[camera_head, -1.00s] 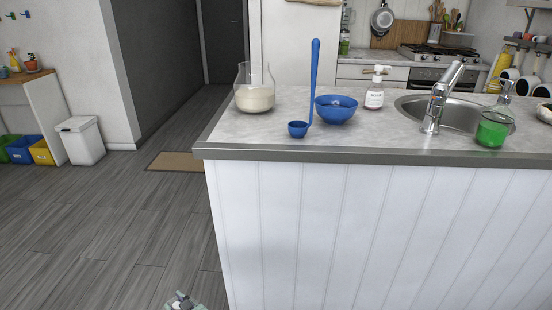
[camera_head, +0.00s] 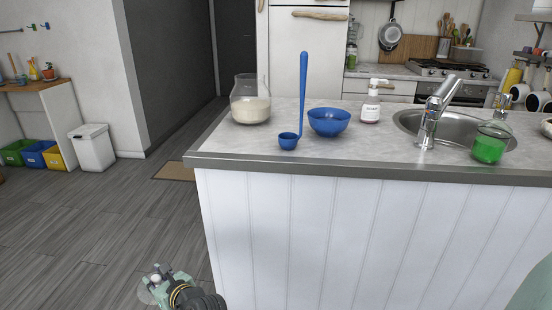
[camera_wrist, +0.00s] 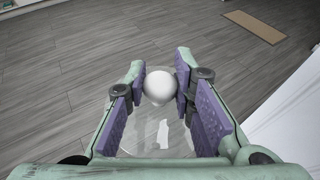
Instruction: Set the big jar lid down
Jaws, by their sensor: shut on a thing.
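The big jar lid shows in the wrist view as a clear glass disc (camera_wrist: 150,138) with a round white knob (camera_wrist: 159,87). My gripper (camera_wrist: 160,76) is shut on the knob, its purple-padded fingers on either side, and holds the lid above the floor. In the head view my gripper (camera_head: 158,277) is low, left of the island's white front panel, with the lid hardly visible. The glass jar (camera_head: 250,104) with white contents stands uncovered at the left of the island's counter (camera_head: 225,144).
A blue ladle (camera_head: 303,95), blue bowl (camera_head: 329,121) and soap bottle (camera_head: 370,106) stand right of the jar. The tap (camera_head: 436,110), sink and a green-filled glass vessel (camera_head: 490,143) are further right. Bare counter lies in front of them. A white bin (camera_head: 93,148) stands at left.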

